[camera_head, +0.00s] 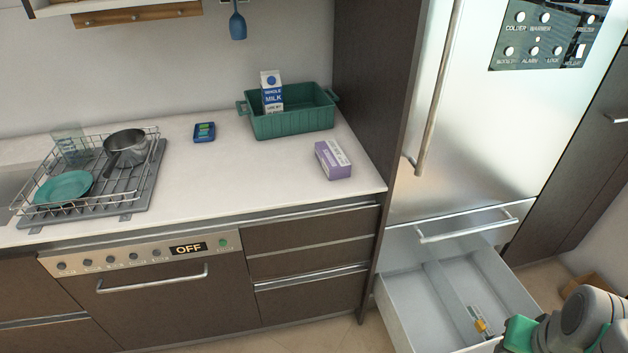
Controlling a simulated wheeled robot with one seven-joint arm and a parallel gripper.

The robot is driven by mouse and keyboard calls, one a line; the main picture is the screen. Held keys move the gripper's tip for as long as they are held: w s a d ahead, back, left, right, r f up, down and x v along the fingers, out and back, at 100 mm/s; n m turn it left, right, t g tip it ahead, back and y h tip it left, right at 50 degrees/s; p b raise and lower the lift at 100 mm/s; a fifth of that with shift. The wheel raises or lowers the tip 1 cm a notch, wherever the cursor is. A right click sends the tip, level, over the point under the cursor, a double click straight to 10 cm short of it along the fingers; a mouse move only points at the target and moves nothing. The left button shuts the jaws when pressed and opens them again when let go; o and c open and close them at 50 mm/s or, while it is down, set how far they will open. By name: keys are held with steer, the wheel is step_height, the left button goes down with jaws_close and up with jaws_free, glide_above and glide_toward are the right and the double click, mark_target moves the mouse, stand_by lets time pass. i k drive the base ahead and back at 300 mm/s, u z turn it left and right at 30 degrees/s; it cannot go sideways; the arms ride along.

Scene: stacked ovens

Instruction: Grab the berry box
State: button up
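A small purple and white box (333,160), which may be the berry box, lies on the white counter near its right front edge. Its label is too small to read. It stands apart from the other things on the counter. Part of my arm, grey and green, shows in the bottom right corner, over the open drawer's right side and well away from the box. The fingers of my gripper cannot be made out in this view.
A green basket (292,124) holding a milk carton (271,89) stands behind the box. A blue packet (204,132) and a dish rack (92,187) lie left. The fridge's bottom drawer (398,316) is pulled out, with a small yellow and grey item (480,326) inside.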

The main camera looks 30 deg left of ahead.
mark_target(332, 161)
steer(key=k, duration=0.4)
steer(key=u, duration=1.65)
steer(key=i, duration=0.8)
steer(key=z, duration=0.65)
steer(key=k, duration=0.5)
steer(key=u, duration=1.45)
steer(key=i, duration=0.9)
steer(key=z, duration=1)
